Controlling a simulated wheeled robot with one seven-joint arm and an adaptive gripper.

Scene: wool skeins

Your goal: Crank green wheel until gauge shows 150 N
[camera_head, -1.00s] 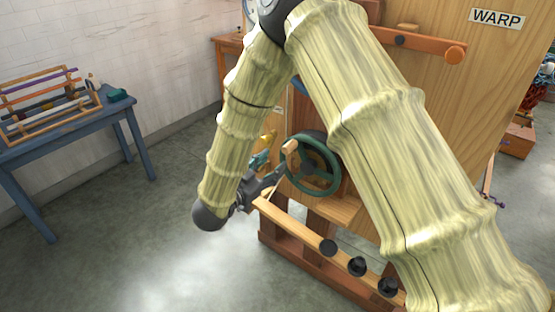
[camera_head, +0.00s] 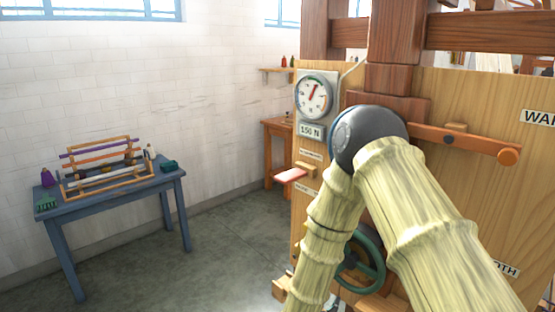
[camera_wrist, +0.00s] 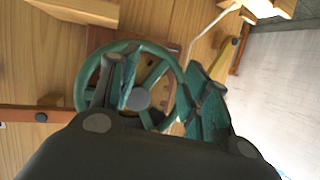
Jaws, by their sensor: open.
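The green wheel (camera_head: 372,262) is mounted low on the wooden machine, partly hidden behind my arm in the head view. In the wrist view the wheel (camera_wrist: 97,62) shows its rim, spokes and grey hub. My gripper (camera_wrist: 165,72) is open, with its two teal-padded fingers apart in front of the wheel. Contact cannot be told. The wheel's handle is not clearly visible. The round white gauge (camera_head: 313,98) has a red needle pointing up and slightly right. A "150 N" plate (camera_head: 311,131) sits below it.
An orange-brown lever (camera_head: 465,139) sticks out of the wooden panel (camera_head: 480,190) right of my arm. A blue table (camera_head: 120,190) with a wooden rack stands left, with open floor between.

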